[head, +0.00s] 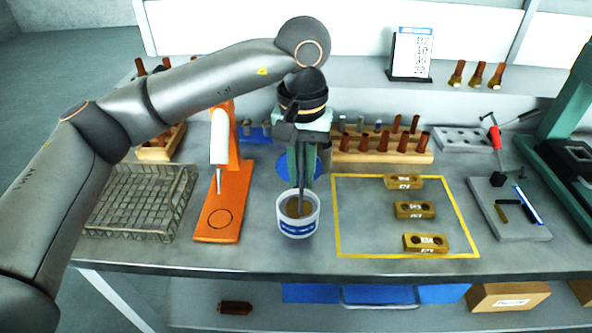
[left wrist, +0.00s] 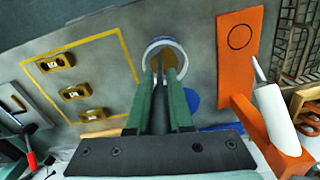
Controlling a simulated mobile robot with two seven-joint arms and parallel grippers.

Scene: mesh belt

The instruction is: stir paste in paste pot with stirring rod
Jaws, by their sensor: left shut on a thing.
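The paste pot (head: 298,226) is a white tub with a blue band and brown paste (head: 294,208) inside. It stands upright near the front edge of the bench. My left gripper (head: 300,165) is above the pot, pointing down, shut on the dark stirring rod (head: 302,199). The rod's lower end goes into the pot and its tip is hidden in the paste. The left wrist view shows the pot rim (left wrist: 150,47) beyond the green fingers (left wrist: 160,88), with the rod (left wrist: 160,105) between them. My right gripper is not in view.
An orange stand (head: 222,205) with a white bottle and a wire basket (head: 140,200) are left of the pot. A yellow-outlined area (head: 340,240) with gold blocks (head: 414,210) is to the right. A wooden rack (head: 375,155) of brown-handled tools stands behind.

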